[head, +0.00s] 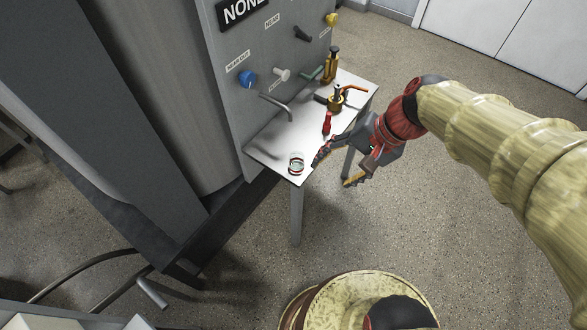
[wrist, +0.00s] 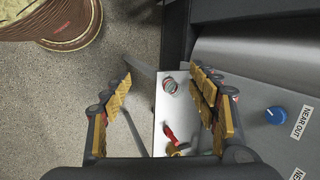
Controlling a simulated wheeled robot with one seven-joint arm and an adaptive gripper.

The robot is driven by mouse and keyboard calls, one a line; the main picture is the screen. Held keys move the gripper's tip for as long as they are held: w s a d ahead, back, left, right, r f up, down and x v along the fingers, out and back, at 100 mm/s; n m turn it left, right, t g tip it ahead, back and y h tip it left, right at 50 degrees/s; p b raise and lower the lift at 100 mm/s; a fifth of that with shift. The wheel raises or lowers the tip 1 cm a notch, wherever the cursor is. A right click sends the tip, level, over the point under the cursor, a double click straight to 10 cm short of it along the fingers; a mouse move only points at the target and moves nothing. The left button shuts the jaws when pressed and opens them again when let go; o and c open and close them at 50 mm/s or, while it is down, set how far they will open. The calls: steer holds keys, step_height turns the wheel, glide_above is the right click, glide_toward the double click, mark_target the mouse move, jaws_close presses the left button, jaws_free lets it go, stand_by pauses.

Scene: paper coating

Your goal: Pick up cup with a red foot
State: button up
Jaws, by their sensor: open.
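A small clear cup with a red band at its foot (head: 296,162) stands near the front corner of the white table in the head view. It also shows in the wrist view (wrist: 170,85), between my fingers but farther off. My gripper (head: 335,168) is open and empty, to the right of the cup by the table's edge in the head view. Its yellow-padded fingers (wrist: 162,105) are spread wide in the wrist view, and nothing is between the pads.
The small white table (head: 262,146) stands against a grey panel with knobs (head: 247,77) and a bent spout (head: 276,106). A red-handled tool (head: 327,123) and brass fittings (head: 335,99) stand farther back on the table. Open floor lies right and in front.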

steer(key=w+a+f+m+y+b, duration=0.25)
steer(key=w+f+m+y, duration=0.35)
steer(key=w+f+m, duration=0.5)
steer(key=m+t+y+b, duration=0.1)
steer(key=m+t+y, duration=0.15)
steer(key=m, duration=0.25)
glide_toward(297, 161)
step_height(297, 161, up, 3)
steer(key=s+a, duration=0.2)
steer(key=a, duration=0.1)
steer(key=shift+t+h, duration=0.35)
steer(key=shift+t, duration=0.1)
steer(key=b+x, duration=0.1)
steer(key=x, duration=0.1)
steer(key=b+x, duration=0.1)
steer(key=x, duration=0.2)
steer(key=b+x, duration=0.1)
steer(key=x, duration=0.1)
steer(key=shift+f, duration=0.35)
steer(key=shift+c, duration=1.2)
steer(key=c, duration=1)
